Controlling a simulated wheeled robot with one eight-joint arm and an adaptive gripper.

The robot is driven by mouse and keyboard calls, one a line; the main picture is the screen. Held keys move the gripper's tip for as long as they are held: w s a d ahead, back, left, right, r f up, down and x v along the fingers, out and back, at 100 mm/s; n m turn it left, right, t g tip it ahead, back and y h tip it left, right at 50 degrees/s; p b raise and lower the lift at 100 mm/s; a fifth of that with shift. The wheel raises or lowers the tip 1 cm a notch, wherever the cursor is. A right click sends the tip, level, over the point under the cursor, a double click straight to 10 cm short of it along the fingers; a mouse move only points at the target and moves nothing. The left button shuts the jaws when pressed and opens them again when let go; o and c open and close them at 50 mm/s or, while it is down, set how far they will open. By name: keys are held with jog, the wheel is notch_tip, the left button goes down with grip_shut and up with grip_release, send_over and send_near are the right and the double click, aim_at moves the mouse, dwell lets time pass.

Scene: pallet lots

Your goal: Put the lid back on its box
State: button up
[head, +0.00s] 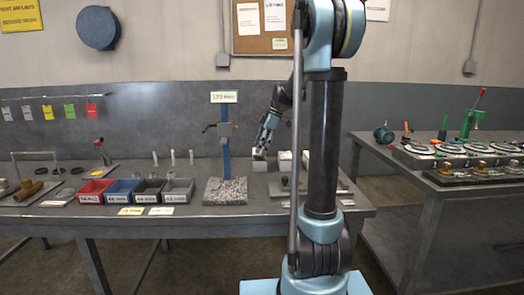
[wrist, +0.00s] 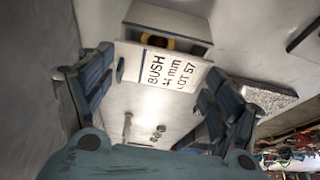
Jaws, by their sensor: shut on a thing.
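The lid is a pale plate lettered BUSH 44 mm LOT 57 (wrist: 160,68). It lies between the fingertips of my gripper (wrist: 160,70), which is shut on it; it also shows as a small white piece at the fingertips in the head view (head: 260,153). The pale box (wrist: 170,17) is beyond the lid in the wrist view. Its dark opening shows, with a yellow ring-shaped part (wrist: 158,42) inside. The lid hides part of the box. In the head view a small pale box (head: 259,166) stands below my gripper (head: 262,148). Any contact cannot be told.
A speckled stone block (head: 225,191) with a blue stand (head: 226,150) is left of my gripper. Red, blue and dark bins (head: 95,191) stand farther left. Other pale boxes (head: 285,160) are close on the right, partly behind my arm. A second bench (head: 430,178) is at right.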

jog(key=shift+f, duration=0.45)
jog(key=shift+f, duration=0.6)
jog(key=o, duration=0.8)
jog(key=shift+c, duration=0.2)
jog(key=shift+r, duration=0.15)
jog(key=shift+r, duration=0.25)
jog(key=v, duration=1.2)
jog(key=shift+r, duration=0.25)
